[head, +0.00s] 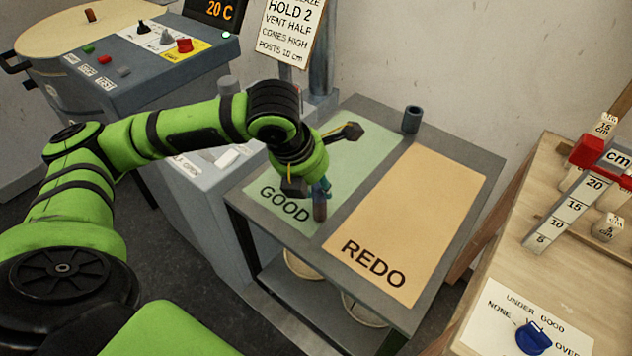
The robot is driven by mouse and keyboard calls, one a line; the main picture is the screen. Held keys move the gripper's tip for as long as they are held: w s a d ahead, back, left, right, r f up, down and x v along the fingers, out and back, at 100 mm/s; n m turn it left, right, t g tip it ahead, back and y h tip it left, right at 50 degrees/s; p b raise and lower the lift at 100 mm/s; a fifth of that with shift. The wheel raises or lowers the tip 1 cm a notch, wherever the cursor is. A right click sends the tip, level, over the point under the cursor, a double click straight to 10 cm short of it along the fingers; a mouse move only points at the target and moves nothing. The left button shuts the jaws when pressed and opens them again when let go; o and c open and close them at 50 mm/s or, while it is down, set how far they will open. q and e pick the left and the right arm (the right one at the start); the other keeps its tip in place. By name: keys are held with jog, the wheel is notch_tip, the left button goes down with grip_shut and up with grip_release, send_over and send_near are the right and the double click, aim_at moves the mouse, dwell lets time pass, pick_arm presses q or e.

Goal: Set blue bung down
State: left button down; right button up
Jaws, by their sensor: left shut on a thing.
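My left gripper (318,184) is above the low table, over the front part of the green GOOD panel (345,145), close to the dark strip beside the orange REDO panel (420,215). It is shut on a small blue thing, taken as the blue bung (322,191), which is mostly hidden by the gripper. A brownish upright cylinder (319,209) shows directly beneath the blue part. I cannot tell whether the two are joined or whether the cylinder touches the table. My right gripper is out of view.
A dark blue-grey hollow cylinder (412,119) stands at the table's far edge. A grey control box (130,75) with switches stands at the back left. A wooden bench (515,260) with a scale and a blue knob (533,338) is at the right. The REDO panel is bare.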

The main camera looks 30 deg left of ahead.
pick_arm(q)
jog(key=c, duration=0.9)
grip_release()
jog(key=p+v, duration=0.1)
jog(key=v, duration=1.1)
jog(key=shift+p, duration=0.35)
